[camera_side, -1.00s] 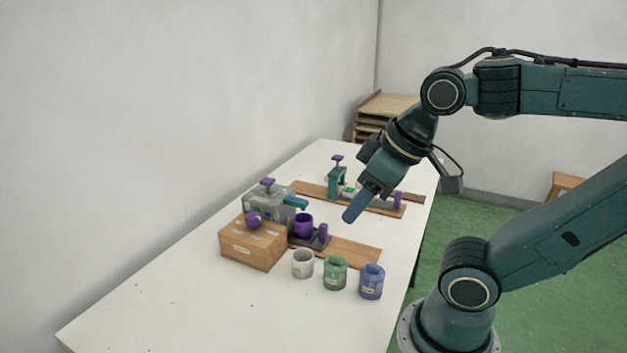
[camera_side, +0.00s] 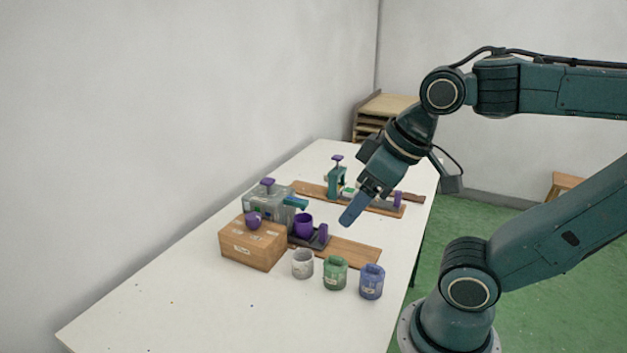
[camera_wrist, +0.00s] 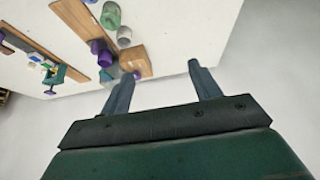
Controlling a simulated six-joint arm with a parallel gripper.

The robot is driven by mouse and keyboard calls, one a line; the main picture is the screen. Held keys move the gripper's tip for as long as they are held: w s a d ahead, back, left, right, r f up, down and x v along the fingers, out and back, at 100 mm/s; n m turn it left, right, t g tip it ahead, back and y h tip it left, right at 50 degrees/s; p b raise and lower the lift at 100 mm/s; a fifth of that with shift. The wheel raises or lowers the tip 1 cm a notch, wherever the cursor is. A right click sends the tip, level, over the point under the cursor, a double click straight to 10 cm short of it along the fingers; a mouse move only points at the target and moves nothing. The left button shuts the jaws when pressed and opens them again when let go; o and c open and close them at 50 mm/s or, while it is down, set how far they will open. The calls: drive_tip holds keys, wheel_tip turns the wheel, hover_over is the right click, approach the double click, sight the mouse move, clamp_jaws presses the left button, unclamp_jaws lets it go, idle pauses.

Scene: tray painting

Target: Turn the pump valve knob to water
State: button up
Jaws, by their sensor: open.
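A grey see-through pump box (camera_side: 262,205) with a purple plunger handle (camera_side: 267,183) and a teal spout stands at the back left of the table. A wooden box (camera_side: 251,248) with small pale labels stands before it, with a round purple knob (camera_side: 253,220) on top. I cannot tell from here whether this is the valve knob, nor read the labels. A purple knob also shows by the wooden box (camera_wrist: 133,57) in the wrist view. My gripper (camera_side: 346,222) is open and empty, above the table and right of the boxes; its two spread fingers (camera_wrist: 160,64) show in the wrist view.
A purple cup (camera_side: 303,226) stands on a dark holder on a wooden board. White (camera_side: 302,263), green (camera_side: 335,273) and blue (camera_side: 371,281) cups line the near side. A second board with a teal press (camera_side: 337,182) lies behind.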

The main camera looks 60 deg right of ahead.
drive_tip(key=w+d+r+n+g, duration=0.1)
drive_tip(key=w+d+r+n, duration=0.15)
drive_tip(key=w+n, duration=0.4)
drive_tip(key=n+g, duration=0.4)
drive_tip(key=n, duration=0.9)
hover_over(254, 215)
wheel_tip(254, 215, down, 10)
drive_tip(key=shift+s, duration=0.15)
wheel_tip(254, 215, down, 14)
drive_tip(key=shift+r, duration=0.15)
drive_tip(key=shift+c, duration=0.2)
